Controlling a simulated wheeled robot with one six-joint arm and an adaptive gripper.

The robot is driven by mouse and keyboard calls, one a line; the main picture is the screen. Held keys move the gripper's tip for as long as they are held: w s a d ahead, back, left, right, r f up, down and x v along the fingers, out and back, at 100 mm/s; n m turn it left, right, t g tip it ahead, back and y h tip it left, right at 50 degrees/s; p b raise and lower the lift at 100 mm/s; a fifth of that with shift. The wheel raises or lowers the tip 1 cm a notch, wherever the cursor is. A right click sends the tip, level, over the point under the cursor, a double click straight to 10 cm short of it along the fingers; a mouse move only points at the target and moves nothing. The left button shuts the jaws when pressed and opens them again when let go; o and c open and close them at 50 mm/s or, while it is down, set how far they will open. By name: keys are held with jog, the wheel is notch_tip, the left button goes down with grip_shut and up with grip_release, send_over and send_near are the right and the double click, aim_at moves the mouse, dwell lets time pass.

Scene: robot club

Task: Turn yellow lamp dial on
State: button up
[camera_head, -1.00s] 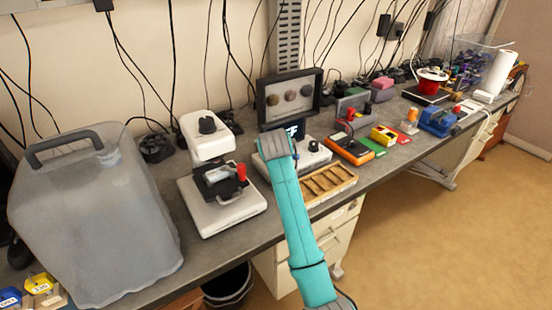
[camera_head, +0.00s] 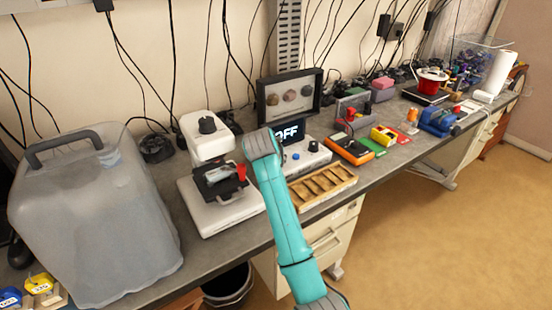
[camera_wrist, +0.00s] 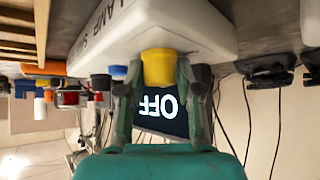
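The yellow lamp dial (camera_wrist: 158,68) is on the front of a white box (camera_wrist: 185,28) with "LAMP" lettering, upside down in the wrist view. My gripper (camera_wrist: 155,84) has its fingers apart, one on each side of the dial; the right finger is very close to it, and I cannot tell whether it touches. The display (camera_wrist: 160,110) reads OFF. In the head view the display (camera_head: 291,132) is partly covered by my arm, which hides the yellow dial and my fingers. A blue dial (camera_head: 296,156) and a dark dial (camera_head: 313,146) show on the same box.
A wooden compartment tray (camera_head: 322,186) lies in front of the box. A white microscope-like device (camera_head: 207,140) stands to the left, with a large translucent jug (camera_head: 95,220) beyond it. A framed stone display (camera_head: 290,97) stands behind. An orange meter (camera_head: 350,150) is to the right.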

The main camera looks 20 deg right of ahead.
jog(key=o, duration=0.3)
jog(key=shift+r, duration=0.1)
jog(key=v, duration=1.2)
